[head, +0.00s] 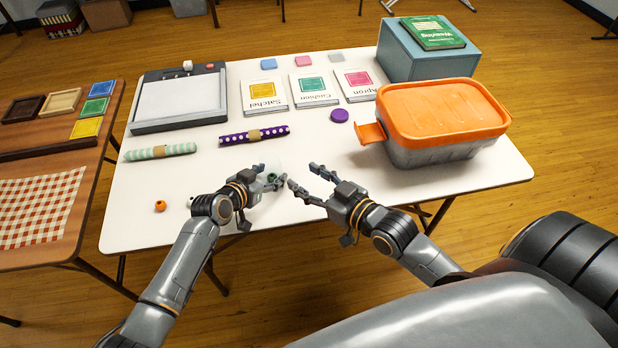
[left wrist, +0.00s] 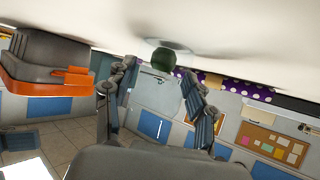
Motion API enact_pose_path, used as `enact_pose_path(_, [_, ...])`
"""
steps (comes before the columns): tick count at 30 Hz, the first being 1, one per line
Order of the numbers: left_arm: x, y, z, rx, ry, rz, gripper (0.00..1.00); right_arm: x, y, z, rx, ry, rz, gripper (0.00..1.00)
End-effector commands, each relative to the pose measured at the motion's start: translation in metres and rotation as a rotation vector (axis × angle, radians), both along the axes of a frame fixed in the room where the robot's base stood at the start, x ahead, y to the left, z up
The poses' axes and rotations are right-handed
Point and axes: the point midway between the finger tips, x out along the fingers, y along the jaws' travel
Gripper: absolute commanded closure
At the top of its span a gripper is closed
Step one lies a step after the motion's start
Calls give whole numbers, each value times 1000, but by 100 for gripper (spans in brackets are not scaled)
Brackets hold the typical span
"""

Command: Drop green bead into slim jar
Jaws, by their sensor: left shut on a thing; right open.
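The slim jar (head: 278,168) is clear and hard to make out; it stands on the white table between the fingers of my left gripper (head: 270,179). That gripper is shut on the jar, and the jar also shows faintly in the left wrist view (left wrist: 155,80). The green bead (left wrist: 162,58) appears inside the jar, low down near the tabletop. My right gripper (head: 301,175) is open and empty, just right of the jar. The fingers partly hide the jar in the head view.
An orange bead (head: 160,206) lies near the table's front left. A purple dotted roll (head: 240,137) and a mint striped roll (head: 140,154) lie behind. An orange-lidded bin (head: 440,110) stands at right. A purple disc (head: 339,115) lies behind my right gripper.

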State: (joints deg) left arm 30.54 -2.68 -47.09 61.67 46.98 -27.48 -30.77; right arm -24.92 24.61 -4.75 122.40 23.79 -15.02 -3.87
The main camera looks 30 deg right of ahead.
Motion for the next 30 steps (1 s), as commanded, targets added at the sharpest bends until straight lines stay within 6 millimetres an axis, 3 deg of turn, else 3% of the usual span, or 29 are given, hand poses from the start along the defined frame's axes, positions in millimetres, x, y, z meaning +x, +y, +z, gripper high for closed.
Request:
enact_pose_path(8, [0, 0, -1, 1, 1, 0, 62, -1, -1, 1, 0, 0, 0, 49])
enact_pose_path(9, [0, 0, -1, 1, 1, 0, 37, -1, -1, 1, 0, 0, 0, 49])
enact_pose_path(12, [0, 0, 0, 1, 1, 0, 18, -1, -1, 0, 0, 0, 0, 49])
enact_pose_path(23, [-1, 1, 1, 0, 0, 0, 18, -1, 0, 0, 0, -1, 0, 49])
enact_pose_path(30, [-12, 18, 11, -1, -1, 0, 18, -1, -1, 0, 0, -1, 0, 49])
